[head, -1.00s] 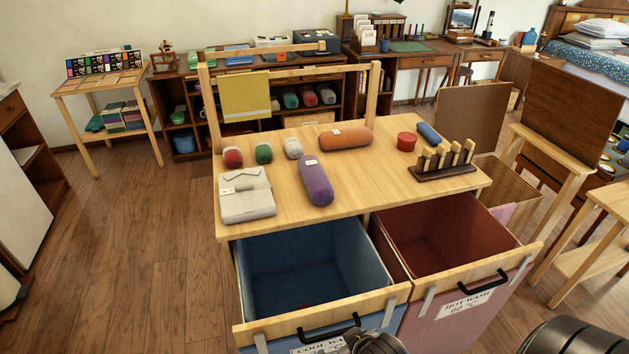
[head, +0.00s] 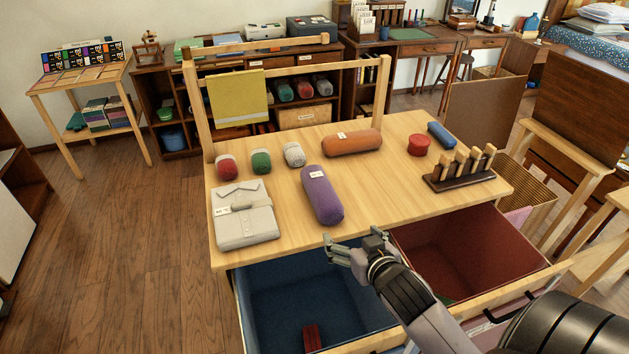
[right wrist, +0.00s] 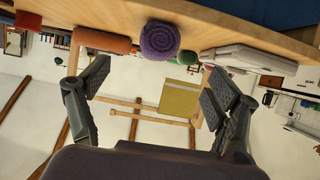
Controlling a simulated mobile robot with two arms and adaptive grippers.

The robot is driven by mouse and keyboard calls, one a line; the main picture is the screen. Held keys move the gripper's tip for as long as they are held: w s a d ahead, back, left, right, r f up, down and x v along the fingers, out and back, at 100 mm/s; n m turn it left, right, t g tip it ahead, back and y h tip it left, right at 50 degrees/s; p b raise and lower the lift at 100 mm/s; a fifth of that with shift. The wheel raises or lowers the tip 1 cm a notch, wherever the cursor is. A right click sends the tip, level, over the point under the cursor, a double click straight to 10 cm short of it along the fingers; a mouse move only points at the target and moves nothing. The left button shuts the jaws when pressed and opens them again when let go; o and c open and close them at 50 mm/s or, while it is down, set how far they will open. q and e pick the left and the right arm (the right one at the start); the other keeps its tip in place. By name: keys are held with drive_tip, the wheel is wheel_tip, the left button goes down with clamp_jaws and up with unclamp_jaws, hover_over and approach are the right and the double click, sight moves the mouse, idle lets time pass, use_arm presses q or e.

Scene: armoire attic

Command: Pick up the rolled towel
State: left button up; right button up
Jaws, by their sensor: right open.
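A purple rolled towel (head: 322,195) with a white tag lies near the front middle of the wooden table; its spiral end (right wrist: 160,40) faces me in the right wrist view. An orange roll (head: 352,142), also tagged, lies behind it, and it shows left of the purple one in the right wrist view (right wrist: 102,40). My right gripper (head: 351,242) is open and empty, just in front of the table's front edge and apart from the purple roll. Its spread fingers (right wrist: 160,82) show in the right wrist view. My left gripper is not in view.
A folded grey garment (head: 245,215) lies left of the purple roll. Small red, green and grey rolls (head: 294,154) stand behind. Open blue (head: 285,290) and red (head: 455,250) bins are below.

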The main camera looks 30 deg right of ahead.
sight(335, 211)
drive_tip(key=shift+t, duration=0.3)
drive_tip(key=x, duration=0.6)
drive_tip(key=r+x, duration=0.1)
drive_tip(key=x, duration=0.2)
drive_tip(key=shift+w+d+r, duration=0.1)
drive_tip(key=shift+w+d, duration=0.15)
drive_tip(key=shift+w, duration=0.05)
drive_tip(key=x, duration=0.3)
drive_tip(key=shift+w+p, duration=0.2)
drive_tip(key=shift+p, duration=0.1)
drive_tip(key=shift+w+f, duration=0.3)
drive_tip(key=x, duration=0.4)
drive_tip(key=shift+w+a+f, duration=0.1)
drive_tip(key=shift+w+f, duration=0.15)
drive_tip(key=shift+w, duration=0.15)
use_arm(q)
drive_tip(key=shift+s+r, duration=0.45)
use_arm(e)
drive_tip(key=c, duration=1.2)
